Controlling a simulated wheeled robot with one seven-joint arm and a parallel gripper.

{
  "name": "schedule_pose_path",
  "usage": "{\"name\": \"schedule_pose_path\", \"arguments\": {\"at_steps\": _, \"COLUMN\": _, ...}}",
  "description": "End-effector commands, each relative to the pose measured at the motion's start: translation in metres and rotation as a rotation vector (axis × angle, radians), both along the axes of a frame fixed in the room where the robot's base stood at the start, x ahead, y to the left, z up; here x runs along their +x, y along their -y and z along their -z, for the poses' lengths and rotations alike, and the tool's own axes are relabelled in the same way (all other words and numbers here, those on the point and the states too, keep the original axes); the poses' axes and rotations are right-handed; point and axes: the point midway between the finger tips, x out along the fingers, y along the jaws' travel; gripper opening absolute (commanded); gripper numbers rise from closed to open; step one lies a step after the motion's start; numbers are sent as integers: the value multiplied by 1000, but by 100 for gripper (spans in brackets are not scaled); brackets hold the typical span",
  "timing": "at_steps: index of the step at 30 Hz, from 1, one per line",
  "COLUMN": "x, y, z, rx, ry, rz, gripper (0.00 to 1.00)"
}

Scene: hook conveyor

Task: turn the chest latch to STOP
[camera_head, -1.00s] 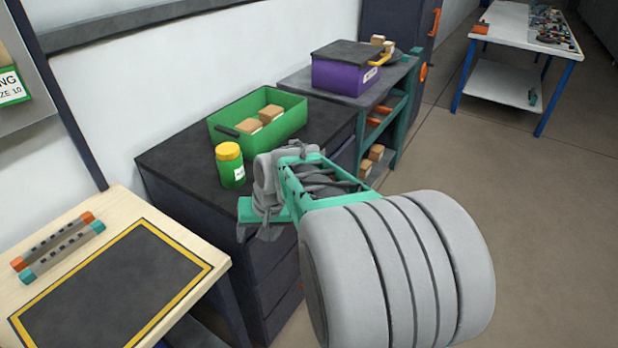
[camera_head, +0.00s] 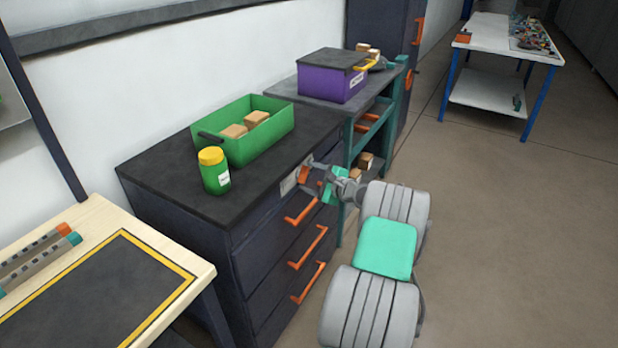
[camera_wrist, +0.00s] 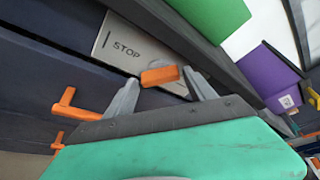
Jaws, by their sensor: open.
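The orange chest latch (camera_head: 304,174) sits on a pale plate (camera_head: 288,185) at the top of the dark drawer chest's (camera_head: 262,235) front. In the wrist view the latch (camera_wrist: 160,76) shows as a short orange bar, and the plate (camera_wrist: 120,42) reads STOP to its left. The latch's far side and the rest of the plate are partly hidden. My gripper (camera_wrist: 161,79) is open, with one grey finger at each side of the latch. I cannot tell whether either finger touches it. In the head view my gripper (camera_head: 322,181) is at the chest front.
Orange drawer handles (camera_head: 307,246) stick out below the latch. A green bin (camera_head: 262,145) with wooden blocks and a yellow-lidded green jar (camera_head: 214,172) stand on the chest. A purple box (camera_head: 330,82) is on the shelf unit behind. Floor at the right is clear.

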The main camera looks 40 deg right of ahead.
Motion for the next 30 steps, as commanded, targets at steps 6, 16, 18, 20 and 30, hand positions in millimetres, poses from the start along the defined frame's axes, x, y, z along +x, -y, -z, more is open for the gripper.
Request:
{"name": "schedule_pose_path", "arguments": {"at_steps": 6, "x": 7, "y": 0, "z": 2, "rx": -2, "ry": -1, "rz": 0, "gripper": 64}}
{"name": "schedule_pose_path", "arguments": {"at_steps": 16, "x": 7, "y": 0, "z": 2, "rx": -2, "ry": -1, "rz": 0, "gripper": 45}}
{"name": "schedule_pose_path", "arguments": {"at_steps": 18, "x": 7, "y": 0, "z": 2, "rx": -2, "ry": -1, "rz": 0, "gripper": 39}}
{"name": "schedule_pose_path", "arguments": {"at_steps": 20, "x": 7, "y": 0, "z": 2, "rx": -2, "ry": -1, "rz": 0, "gripper": 34}}
{"name": "schedule_pose_path", "arguments": {"at_steps": 30, "x": 7, "y": 0, "z": 2, "rx": -4, "ry": 0, "rz": 0, "gripper": 14}}
